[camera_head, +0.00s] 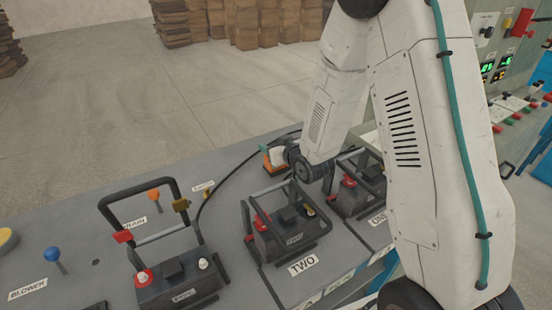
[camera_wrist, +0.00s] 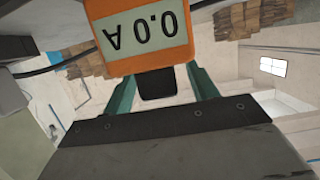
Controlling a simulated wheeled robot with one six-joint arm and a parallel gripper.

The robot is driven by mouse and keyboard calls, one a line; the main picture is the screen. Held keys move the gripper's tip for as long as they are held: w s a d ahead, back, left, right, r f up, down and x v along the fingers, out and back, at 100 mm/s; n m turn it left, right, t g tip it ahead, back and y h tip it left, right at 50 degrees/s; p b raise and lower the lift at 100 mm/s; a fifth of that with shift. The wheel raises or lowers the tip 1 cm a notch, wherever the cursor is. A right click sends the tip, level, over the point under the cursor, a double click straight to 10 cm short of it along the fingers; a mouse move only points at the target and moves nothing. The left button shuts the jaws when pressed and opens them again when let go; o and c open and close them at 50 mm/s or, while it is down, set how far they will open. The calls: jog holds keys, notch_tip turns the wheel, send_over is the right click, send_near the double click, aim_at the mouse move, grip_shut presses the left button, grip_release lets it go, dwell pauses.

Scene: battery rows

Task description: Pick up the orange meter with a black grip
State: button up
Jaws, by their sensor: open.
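The orange meter (camera_wrist: 142,38) fills the upper middle of the wrist view, its pale display reading "0.0 A" upside down. Its black grip (camera_wrist: 157,86) points toward my gripper (camera_wrist: 161,82). The two green fingers are spread, one on each side of the black grip, with gaps visible between them and it. In the head view a small patch of the orange meter (camera_head: 273,166) shows at the bench's far side, beside the end of my arm. My fingers and the black grip cannot be made out there.
The grey bench (camera_head: 60,215) carries black-framed battery units, including one labelled TWO (camera_head: 275,240) just in front of the meter. A nearer unit (camera_head: 178,285) and a blue knob (camera_head: 53,254) stand left. A black cable (camera_head: 225,177) runs along the bench. A control panel (camera_head: 505,70) stands right.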

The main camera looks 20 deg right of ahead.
jog(key=shift+w+f, duration=0.1)
jog(key=shift+w, duration=0.25)
jog(key=c, duration=1.2)
grip_shut()
